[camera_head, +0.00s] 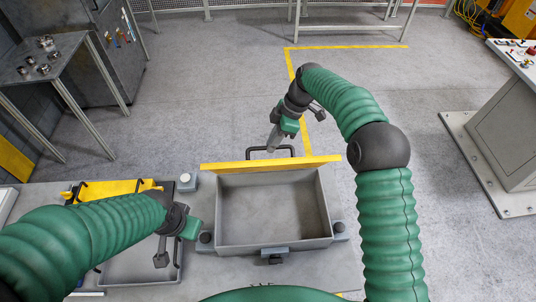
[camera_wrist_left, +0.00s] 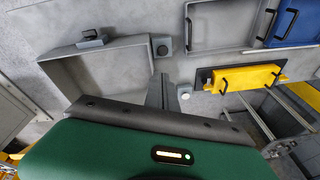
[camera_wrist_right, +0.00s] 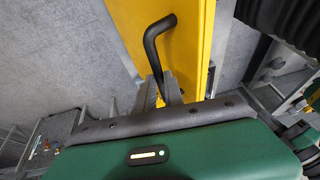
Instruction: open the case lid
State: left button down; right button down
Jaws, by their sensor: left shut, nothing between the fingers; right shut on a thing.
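The grey case (camera_head: 270,247) stands on the table in front of me, open and empty inside. Its yellow lid (camera_head: 310,162) stands roughly upright along the far edge, with its edge towards me. The black lid handle (camera_head: 290,150) sticks out on the far side; it also shows in the right wrist view (camera_wrist_right: 153,42). My right gripper (camera_head: 273,141) is shut on the handle. My left gripper (camera_head: 161,257) is shut and empty, left of the case and apart from it. The left wrist view shows its closed fingers (camera_wrist_left: 160,92) and the open case (camera_wrist_left: 62,78).
A grey tray (camera_head: 172,275) lies left of the case, partly behind my left arm. A yellow piece with black handles (camera_head: 115,188) lies beyond it. Small round knobs, one white (camera_head: 185,179), surround the case. A side table (camera_head: 65,72) with metal parts stands far left.

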jog(key=shift+a+f, duration=0.1)
jog(key=shift+f, duration=0.05)
pick_arm(q)
jog(key=w+d+r+m+t, duration=0.3)
jog(key=d+m, duration=0.7)
jog(key=m, duration=0.6)
jog(key=w+d+r+m+t, duration=0.3)
jog(key=d+m, duration=0.8)
jog(key=m, duration=0.5)
jog(key=w+f, duration=0.5)
jog(key=w, duration=0.5)
jog(key=shift+a, duration=0.2)
